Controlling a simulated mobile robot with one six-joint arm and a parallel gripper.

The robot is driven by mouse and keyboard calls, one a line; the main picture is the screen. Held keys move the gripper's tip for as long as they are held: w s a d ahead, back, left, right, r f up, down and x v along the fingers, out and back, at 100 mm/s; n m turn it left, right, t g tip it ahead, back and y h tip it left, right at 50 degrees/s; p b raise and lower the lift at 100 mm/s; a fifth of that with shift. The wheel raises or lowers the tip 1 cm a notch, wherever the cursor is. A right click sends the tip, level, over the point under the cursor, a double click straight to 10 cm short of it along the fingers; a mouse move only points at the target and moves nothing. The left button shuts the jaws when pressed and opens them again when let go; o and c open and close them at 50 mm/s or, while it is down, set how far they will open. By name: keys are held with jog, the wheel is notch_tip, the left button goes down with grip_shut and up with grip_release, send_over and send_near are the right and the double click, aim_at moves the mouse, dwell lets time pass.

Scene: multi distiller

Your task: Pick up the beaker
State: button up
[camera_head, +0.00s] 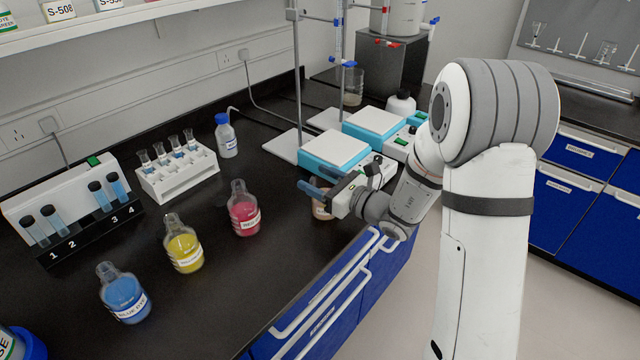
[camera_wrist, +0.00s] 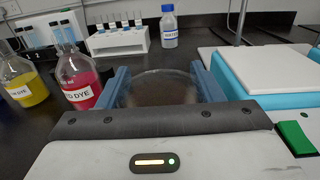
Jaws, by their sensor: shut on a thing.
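A glass beaker with brownish contents (camera_head: 321,209) is at the front edge of the black bench, partly hidden behind my gripper (camera_head: 320,182). In the wrist view the beaker's round rim (camera_wrist: 161,88) shows between the two blue fingers of my gripper (camera_wrist: 162,84). The fingers are shut on the beaker, one on each side. The beaker looks upright. I cannot tell whether its base touches the bench. A second beaker (camera_head: 352,86) stands at the back by the stand.
A red dye bottle (camera_head: 244,212), a yellow one (camera_head: 183,247) and a blue one (camera_head: 124,296) stand to the left. Turquoise hotplates (camera_head: 335,149) are just behind my gripper, with tall stand rods (camera_head: 297,80). A white tube rack (camera_head: 178,176) is farther back left.

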notch_tip(320, 180, up, 9)
dwell(0.8)
dwell(0.5)
